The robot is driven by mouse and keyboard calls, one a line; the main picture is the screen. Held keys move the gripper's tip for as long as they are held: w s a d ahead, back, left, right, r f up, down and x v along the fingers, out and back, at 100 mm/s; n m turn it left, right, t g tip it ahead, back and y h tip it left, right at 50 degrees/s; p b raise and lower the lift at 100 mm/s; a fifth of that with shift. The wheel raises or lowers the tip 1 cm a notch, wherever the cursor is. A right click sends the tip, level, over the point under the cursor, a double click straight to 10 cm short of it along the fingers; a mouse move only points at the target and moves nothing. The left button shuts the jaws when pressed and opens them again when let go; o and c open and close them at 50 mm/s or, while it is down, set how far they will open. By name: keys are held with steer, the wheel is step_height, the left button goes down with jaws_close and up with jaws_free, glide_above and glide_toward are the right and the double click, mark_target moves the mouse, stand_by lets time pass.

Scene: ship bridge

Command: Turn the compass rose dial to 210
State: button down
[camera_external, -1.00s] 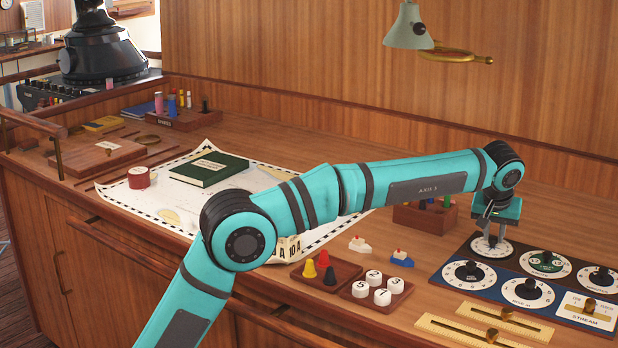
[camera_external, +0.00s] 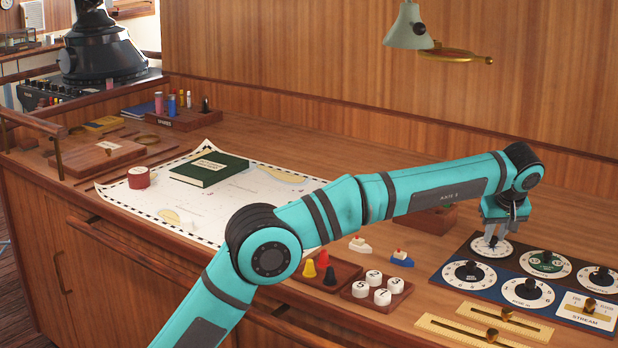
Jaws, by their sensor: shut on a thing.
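A panel of round dials lies at the right end of the counter. My gripper (camera_external: 494,239) points down at the back-left white dial (camera_external: 507,249) and is shut on its knob. The fingers hide most of that knob, and the wrist above leans to the right. The dial's markings are too small to read, so I cannot tell its setting or confirm that it is the compass rose. The other dials are a green-centred one (camera_external: 547,263), a white one at the right (camera_external: 608,284), and two with black knobs in front, a left one (camera_external: 483,275) and a right one (camera_external: 542,297).
A lamp (camera_external: 408,28) hangs above.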

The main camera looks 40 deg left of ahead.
steer(key=c, duration=1.3)
jaws_free()
steer(key=shift+o, duration=0.2)
steer(key=v, duration=1.7)
steer(key=shift+d+r, duration=0.15)
steer(key=shift+d, duration=0.05)
